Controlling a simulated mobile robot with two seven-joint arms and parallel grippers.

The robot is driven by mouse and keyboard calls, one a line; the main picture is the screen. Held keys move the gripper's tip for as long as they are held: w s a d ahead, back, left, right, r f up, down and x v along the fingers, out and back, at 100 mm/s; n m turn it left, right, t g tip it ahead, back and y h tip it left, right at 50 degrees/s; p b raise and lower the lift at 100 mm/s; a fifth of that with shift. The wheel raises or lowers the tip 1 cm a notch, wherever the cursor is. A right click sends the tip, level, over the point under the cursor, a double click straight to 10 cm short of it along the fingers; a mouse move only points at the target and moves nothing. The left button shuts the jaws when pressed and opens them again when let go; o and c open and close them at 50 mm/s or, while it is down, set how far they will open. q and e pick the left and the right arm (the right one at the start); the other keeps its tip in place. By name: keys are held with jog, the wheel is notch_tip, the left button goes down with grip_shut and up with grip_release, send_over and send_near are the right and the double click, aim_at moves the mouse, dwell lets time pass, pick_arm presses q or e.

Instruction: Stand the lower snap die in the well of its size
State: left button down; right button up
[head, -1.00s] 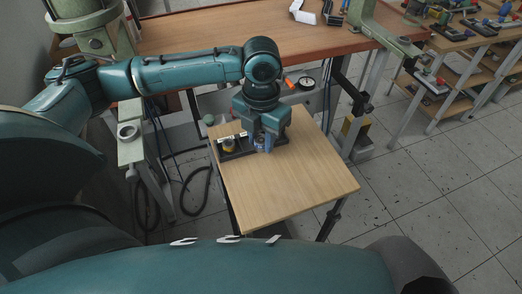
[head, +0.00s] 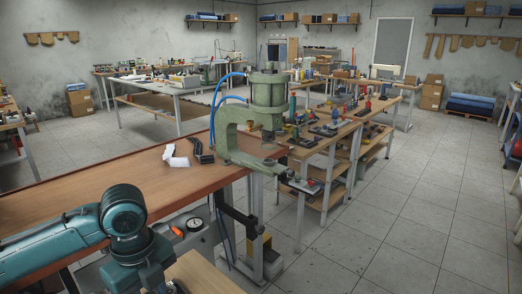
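In the head view my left arm comes in from the left, and my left gripper (head: 142,272) hangs over the small wooden table (head: 205,272) at the bottom edge. Its fingers are cut off by the frame, so I cannot see what is between them. The lower snap die and its well cannot be made out in this view. A green pneumatic press (head: 232,143) with blue hoses stands at the right end of the brown bench. My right gripper is not in view.
The brown workbench (head: 105,190) holds a white folded piece (head: 175,157) and black items (head: 200,150). A round gauge (head: 195,224) sits below its front edge. Benches with several tools (head: 320,133) stand behind the press. The tiled floor at right is clear.

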pick_arm(q)
jog(key=n, duration=0.3)
jog(key=r+n, duration=0.1)
jog(key=n, duration=0.2)
jog(key=shift+s+d, duration=0.1)
jog(key=shift+s, duration=0.1)
jog(key=n, duration=0.5)
jog(key=shift+s+r+n, duration=0.2)
jog(key=shift+r+n, duration=0.15)
jog(key=shift+n, duration=0.05)
jog(key=n, duration=0.5)
jog(key=shift+s+d+r+n, duration=0.1)
jog(key=shift+s+r+n, duration=0.1)
jog(key=shift+r+n, duration=0.2)
jog(key=f+n, duration=0.1)
jog(key=n, duration=0.1)
jog(key=f+n, duration=0.1)
jog(key=n, duration=0.2)
jog(key=s+f+n, duration=0.1)
jog(key=n, duration=0.1)
jog(key=shift+f, duration=0.4)
jog(key=shift+s+n, duration=0.1)
jog(key=shift+n, duration=0.2)
